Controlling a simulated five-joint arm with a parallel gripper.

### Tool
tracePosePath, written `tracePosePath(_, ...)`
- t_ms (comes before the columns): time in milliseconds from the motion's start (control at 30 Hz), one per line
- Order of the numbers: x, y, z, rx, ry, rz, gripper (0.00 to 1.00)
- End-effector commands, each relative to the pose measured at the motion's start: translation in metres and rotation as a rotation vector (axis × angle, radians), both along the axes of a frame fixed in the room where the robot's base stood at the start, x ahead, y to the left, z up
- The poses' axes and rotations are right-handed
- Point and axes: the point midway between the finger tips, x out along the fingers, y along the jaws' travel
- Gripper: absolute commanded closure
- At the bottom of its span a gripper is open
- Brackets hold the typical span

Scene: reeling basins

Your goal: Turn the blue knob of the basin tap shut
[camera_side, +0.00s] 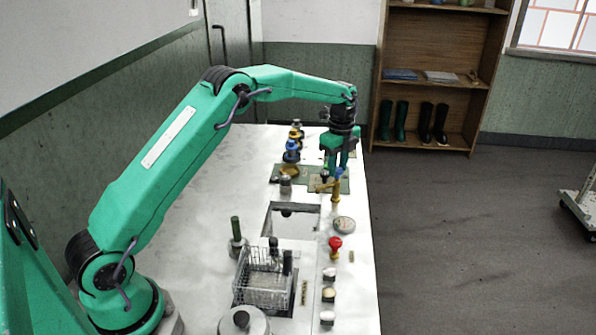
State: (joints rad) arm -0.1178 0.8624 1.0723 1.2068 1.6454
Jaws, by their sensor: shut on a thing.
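My gripper (338,167) points down over the far right part of the white worktop. It is shut on the blue knob (338,174), which shows just below and between the green fingers. The brass tap (335,193) stands under the knob, at the far right of the basin (291,207), a rectangular opening in the worktop. The fingers partly hide the knob, and I cannot tell how far it is turned.
A wire rack (263,290) and a lidded pot (243,321) stand nearer. A red knob (335,242) and several small pale items lie along the right edge. Blue and yellow fittings (292,150) stand beyond the basin. The worktop's left middle (205,195) is clear.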

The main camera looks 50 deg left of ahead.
Motion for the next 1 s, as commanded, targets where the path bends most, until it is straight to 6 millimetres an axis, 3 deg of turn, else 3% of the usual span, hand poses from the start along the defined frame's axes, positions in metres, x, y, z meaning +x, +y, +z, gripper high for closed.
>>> tracePosePath(600,0.0009,-0.0019,0.0023,0.000,-0.004,-0.063,0.94)
tracePosePath(633,0.0009,-0.0019,0.0023,0.000,-0.004,-0.063,0.68)
tracePosePath(733,0.0008,-0.0015,0.0019,0.000,-0.003,-0.061,0.50)
tracePosePath(1000,0.0002,-0.0008,0.0010,0.000,-0.001,-0.059,0.50)
